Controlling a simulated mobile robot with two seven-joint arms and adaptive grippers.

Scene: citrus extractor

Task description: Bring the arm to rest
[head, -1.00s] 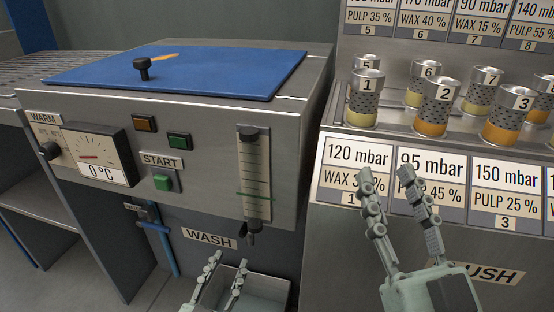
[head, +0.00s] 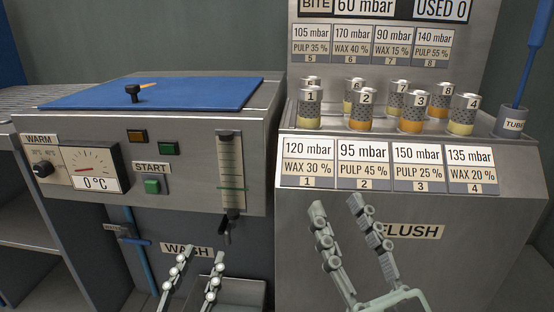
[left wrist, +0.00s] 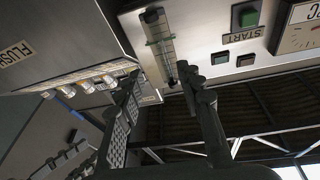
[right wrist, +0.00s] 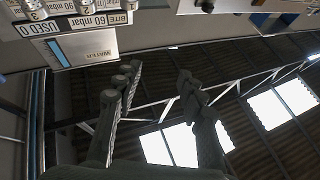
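My left gripper (head: 192,274) is open and empty at the bottom of the head view, in front of the WASH label. Its two fingers stand apart in the left wrist view (left wrist: 158,95). My right gripper (head: 338,222) is open and empty in front of the grey cabinet, just left of the FLUSH label. Its fingers are spread with nothing between them in the right wrist view (right wrist: 158,90). Neither gripper visibly touches anything.
The washing machine (head: 70,186) with its blue lid (head: 190,92), START button (head: 152,186) and dial (head: 91,167) stands at left. Several numbered canisters (head: 310,108) stand on the cabinet (head: 480,215) at right.

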